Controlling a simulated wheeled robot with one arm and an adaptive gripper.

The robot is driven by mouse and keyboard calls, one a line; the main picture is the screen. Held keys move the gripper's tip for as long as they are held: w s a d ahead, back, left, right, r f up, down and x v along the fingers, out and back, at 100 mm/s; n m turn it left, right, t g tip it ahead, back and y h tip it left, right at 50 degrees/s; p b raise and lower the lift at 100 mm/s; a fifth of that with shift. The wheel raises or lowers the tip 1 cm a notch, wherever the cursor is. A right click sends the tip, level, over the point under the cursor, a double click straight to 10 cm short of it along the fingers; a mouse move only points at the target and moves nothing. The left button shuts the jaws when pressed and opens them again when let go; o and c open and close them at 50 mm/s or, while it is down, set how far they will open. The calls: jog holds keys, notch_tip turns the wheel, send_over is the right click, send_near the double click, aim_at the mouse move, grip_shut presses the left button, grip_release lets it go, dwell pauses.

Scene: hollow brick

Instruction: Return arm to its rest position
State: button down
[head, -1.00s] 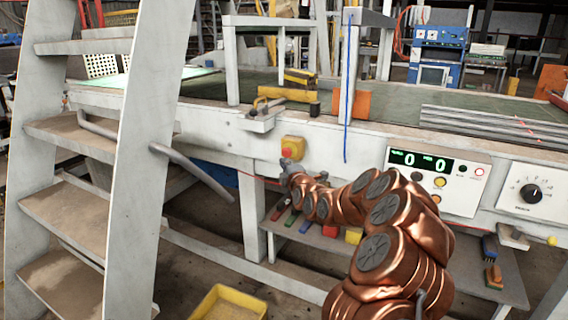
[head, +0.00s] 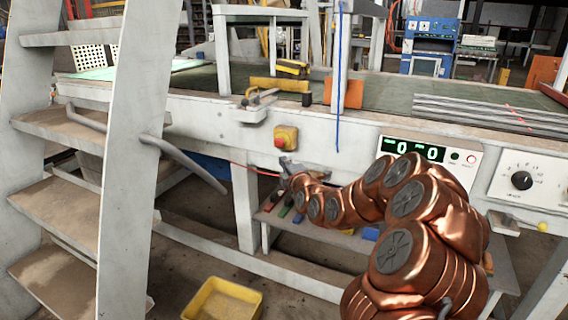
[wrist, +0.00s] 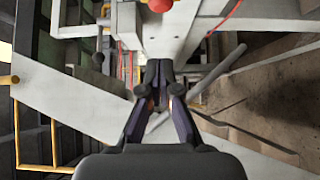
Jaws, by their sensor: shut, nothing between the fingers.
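My copper arm (head: 405,205) reaches from the lower right toward the front of the grey workbench (head: 225,108). In the wrist view my gripper (wrist: 160,68) has its dark fingers together, with nothing between them. That red button also shows at the top of the wrist view (wrist: 158,5). The gripper looks apart from the button.
A grey step ladder (head: 130,150) stands at the left, its handrail reaching toward the bench. A control panel with a green display (head: 458,182) and a dial panel (head: 520,180) are at the right. A yellow bin (head: 222,300) is on the floor. A lower shelf (head: 330,236) holds coloured tools.

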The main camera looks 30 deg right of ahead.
dwell(0.6)
jog(key=s+a+f+m+g+y, duration=0.25)
jog(key=s+a+g, duration=0.2)
jog(key=a, duration=0.45)
jog(key=s+a+f+m+g+y, duration=0.2)
jog(key=s+a+f+g, duration=0.15)
jog(key=s+a, duration=0.4)
jog(key=s+a+f+m+g, duration=0.3)
jog(key=s+a+g, duration=0.15)
jog(key=s, duration=0.45)
jog(key=s+a+m+g+h, duration=0.15)
jog(key=s+m+g, duration=0.25)
jog(key=s, duration=1.1)
jog(key=s+a+m+g, duration=0.2)
jog(key=s+m+g, duration=0.2)
jog(key=s, duration=1.1)
jog(key=s+p+v, duration=0.3)
jog(key=p+v, duration=1)
jog(key=shift+r+m+t, duration=0.45)
jog(key=shift+r, duration=0.35)
